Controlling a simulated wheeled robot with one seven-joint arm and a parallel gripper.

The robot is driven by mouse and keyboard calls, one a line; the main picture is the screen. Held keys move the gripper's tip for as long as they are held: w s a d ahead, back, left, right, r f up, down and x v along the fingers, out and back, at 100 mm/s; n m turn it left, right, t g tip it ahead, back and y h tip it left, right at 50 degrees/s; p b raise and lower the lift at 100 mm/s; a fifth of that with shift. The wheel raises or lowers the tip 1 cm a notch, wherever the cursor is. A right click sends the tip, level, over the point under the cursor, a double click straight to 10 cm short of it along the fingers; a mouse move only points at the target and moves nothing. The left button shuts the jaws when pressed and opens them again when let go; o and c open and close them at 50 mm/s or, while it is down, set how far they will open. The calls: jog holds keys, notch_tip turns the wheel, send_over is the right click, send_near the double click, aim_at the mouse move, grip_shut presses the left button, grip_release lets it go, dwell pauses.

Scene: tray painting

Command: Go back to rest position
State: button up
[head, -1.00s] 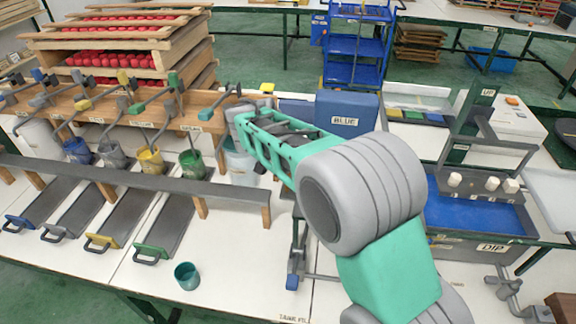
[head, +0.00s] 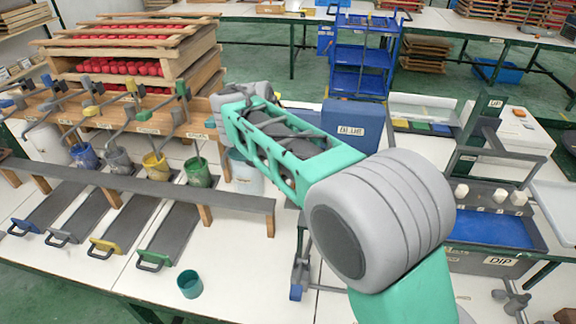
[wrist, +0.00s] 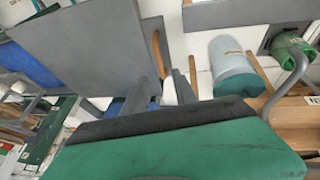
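My arm reaches from the lower right toward the upper left over the white table in the head view, its green link and grey joints in front. My gripper is hidden in the head view. In the wrist view two dark grey fingers of my gripper (wrist: 165,85) show with a gap between them. They hold nothing that I can see. A pale blue-grey bucket (wrist: 235,70) and a green paint pot (wrist: 292,52) are right of the fingers in that view, apart from them.
Paint pots, including yellow (head: 154,165) and green (head: 197,172), stand behind a grey rail (head: 130,184). A teal cup (head: 189,284) stands near the front edge. A blue box (head: 352,118) is behind my arm; a blue dip tank (head: 490,230) is at right.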

jog(key=s+d+r+y, duration=0.1)
jog(key=s+d+r, duration=0.1)
jog(key=s+d, duration=0.5)
jog(key=s+d+f+n+y, duration=0.1)
jog(key=s+d+f, duration=0.1)
jog(key=s, duration=0.6)
jog(key=s+d+f+n+y, duration=0.1)
jog(key=s+d+f, duration=0.2)
jog(key=s, duration=0.4)
jog(key=shift+s+f+n, duration=0.3)
jog(key=shift+s+f, duration=0.05)
jog(key=shift+s, duration=0.05)
jog(key=shift+d, duration=0.1)
